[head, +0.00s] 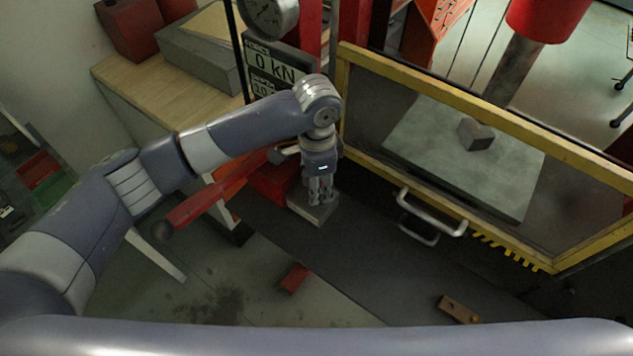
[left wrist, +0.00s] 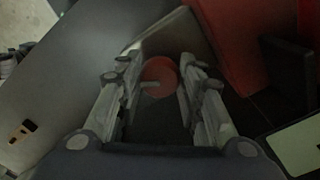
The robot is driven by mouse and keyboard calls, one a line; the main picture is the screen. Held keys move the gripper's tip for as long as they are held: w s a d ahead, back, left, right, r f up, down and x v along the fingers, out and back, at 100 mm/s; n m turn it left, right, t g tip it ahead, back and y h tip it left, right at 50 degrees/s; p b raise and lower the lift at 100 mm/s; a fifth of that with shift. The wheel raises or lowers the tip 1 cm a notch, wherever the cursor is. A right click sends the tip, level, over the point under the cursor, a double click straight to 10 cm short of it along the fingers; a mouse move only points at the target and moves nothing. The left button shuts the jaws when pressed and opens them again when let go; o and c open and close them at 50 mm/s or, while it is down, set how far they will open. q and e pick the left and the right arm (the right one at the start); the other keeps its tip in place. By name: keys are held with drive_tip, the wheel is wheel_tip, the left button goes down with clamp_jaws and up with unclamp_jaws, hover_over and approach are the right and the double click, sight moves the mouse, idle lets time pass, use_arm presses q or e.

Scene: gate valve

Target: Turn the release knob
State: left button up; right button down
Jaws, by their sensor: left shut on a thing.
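The release knob is a small red round knob (left wrist: 160,72) between my left gripper's fingers in the left wrist view. In the head view it is hidden behind the gripper. My left gripper (head: 320,199) points down over a small grey block (head: 309,213) at the foot of the press. It also shows in the left wrist view (left wrist: 160,88), with its two fingers on either side of the knob, shut on it. My right gripper is in neither view.
A red lever (head: 205,203) sticks out left beneath my left arm. A yellow-framed guard (head: 480,110) with a metal handle (head: 432,215) stands right. Behind are a display reading 0 kN (head: 272,62) and a dial gauge (head: 270,17). A wooden bench (head: 125,72) stands at the left.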

use_arm(q)
drive_tip(key=n, duration=0.4)
drive_tip(key=shift+d+r, duration=0.1)
drive_tip(key=shift+r, duration=0.05)
drive_tip(key=shift+n, duration=0.8)
drive_tip(key=shift+w, duration=0.1)
drive_tip(key=o, duration=0.8)
wheel_tip(320, 180, up, 12)
idle(0.4)
